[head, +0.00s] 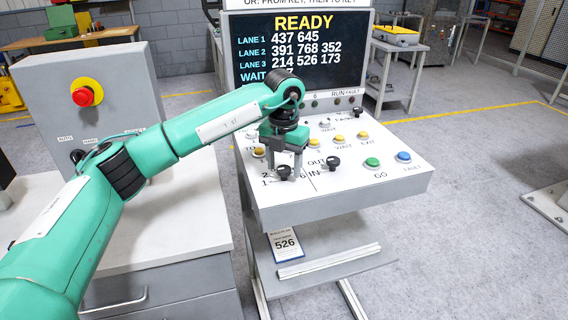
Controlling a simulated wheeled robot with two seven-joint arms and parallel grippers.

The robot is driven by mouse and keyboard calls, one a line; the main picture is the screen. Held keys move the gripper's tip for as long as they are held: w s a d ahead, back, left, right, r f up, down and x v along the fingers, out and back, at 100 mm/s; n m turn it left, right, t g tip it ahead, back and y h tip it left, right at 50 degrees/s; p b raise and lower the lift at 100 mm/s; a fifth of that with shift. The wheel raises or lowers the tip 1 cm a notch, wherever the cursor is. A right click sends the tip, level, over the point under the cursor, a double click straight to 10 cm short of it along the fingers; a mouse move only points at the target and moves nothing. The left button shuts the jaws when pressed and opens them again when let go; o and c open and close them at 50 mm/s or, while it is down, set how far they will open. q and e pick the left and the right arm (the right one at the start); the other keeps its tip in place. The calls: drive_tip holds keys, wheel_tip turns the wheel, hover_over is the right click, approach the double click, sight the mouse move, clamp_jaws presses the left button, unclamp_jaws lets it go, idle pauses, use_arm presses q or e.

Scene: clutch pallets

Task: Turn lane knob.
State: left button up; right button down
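The control console (400,185) has a sloping white top with two black knobs at its lower left. The left knob (284,173) has the numbers 1, 2 and 6 printed near it; its full label is hidden. The right knob (333,163) stands beside the words OUT and IN. My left gripper (286,168) points down at the left knob, its grey fingers close behind or around it. I cannot tell whether they touch it or how far apart they are. My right gripper is not in view.
A screen (300,50) above the console reads READY, with number lists for lanes 1 to 3 and WAIT. A grey box with a red emergency button (84,96) stands left.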

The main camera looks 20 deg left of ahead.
sight(284, 168)
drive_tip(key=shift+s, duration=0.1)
use_arm(q)
drive_tip(key=shift+r, duration=0.15)
wheel_tip(284, 168, up, 14)
drive_tip(key=b, duration=0.1)
drive_tip(key=shift+f, duration=0.25)
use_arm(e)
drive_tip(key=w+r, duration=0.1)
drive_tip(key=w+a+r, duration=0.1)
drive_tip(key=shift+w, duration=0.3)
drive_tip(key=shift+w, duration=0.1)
